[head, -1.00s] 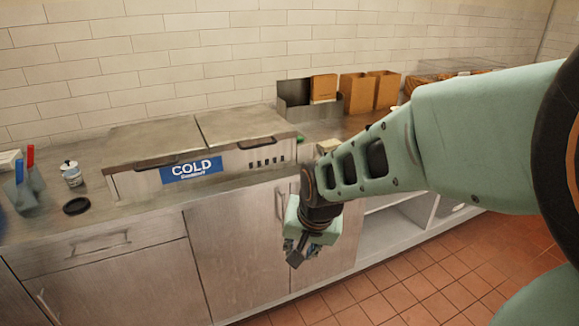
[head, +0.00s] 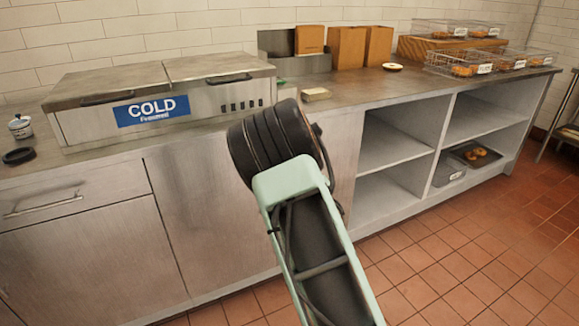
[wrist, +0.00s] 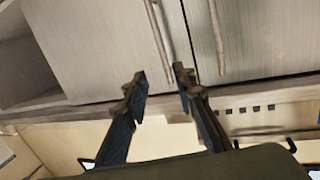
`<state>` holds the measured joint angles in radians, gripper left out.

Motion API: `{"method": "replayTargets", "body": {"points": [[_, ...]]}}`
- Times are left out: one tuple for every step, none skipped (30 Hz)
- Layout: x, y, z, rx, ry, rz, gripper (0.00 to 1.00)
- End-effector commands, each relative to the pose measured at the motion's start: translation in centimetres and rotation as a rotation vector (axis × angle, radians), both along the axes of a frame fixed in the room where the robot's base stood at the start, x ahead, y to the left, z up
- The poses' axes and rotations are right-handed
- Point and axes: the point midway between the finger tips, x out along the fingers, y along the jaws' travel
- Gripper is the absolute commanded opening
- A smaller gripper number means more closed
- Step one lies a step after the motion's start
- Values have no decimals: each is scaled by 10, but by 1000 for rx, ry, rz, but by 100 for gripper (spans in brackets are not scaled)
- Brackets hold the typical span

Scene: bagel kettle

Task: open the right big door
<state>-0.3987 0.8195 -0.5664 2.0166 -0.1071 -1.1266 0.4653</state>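The right big door (head: 342,150) is closed; in the head view only a strip of it shows to the right of my arm. In the wrist view, which is upside down, the right door (wrist: 100,40) is on the left, with its long bar handle (wrist: 158,30). The left big door (head: 200,215) is closed too, with its own handle (wrist: 216,35) in the wrist view. My gripper (wrist: 161,84) is open, one fingertip on each side of the right door handle's near end; I cannot tell the depth. In the head view my arm hides the gripper and both handles.
A cold unit labelled COLD (head: 150,110) stands on the counter above the doors. Open shelves (head: 400,140) are right of the doors, with a tray of bagels (head: 476,154). A drawer (head: 75,200) is at left. The tiled floor (head: 450,260) in front is clear.

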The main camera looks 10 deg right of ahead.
Motion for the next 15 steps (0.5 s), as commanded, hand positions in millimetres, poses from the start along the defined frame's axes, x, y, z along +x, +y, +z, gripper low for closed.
{"method": "replayTargets", "body": {"points": [[1, -1, -17, -7, -25, 16, 25], [2, 0, -20, -9, -39, 26, 25], [2, 0, -22, -11, -57, 38, 25], [2, 1, -24, -12, -67, 44, 25], [2, 1, -24, -13, -76, 50, 25], [2, 2, -25, -13, -84, 56, 25], [3, 2, -25, -14, -88, 59, 25], [4, 3, -25, -14, -91, 61, 25], [6, 3, -25, -14, -93, 63, 25], [8, 3, -24, -14, -93, 63, 25], [10, 4, -24, -15, -93, 63, 25], [15, 4, -24, -15, -94, 64, 25], [19, 5, -24, -16, -94, 63, 25], [23, 6, -24, -16, -94, 63, 25], [29, 7, -24, -16, -94, 64, 25]]}}
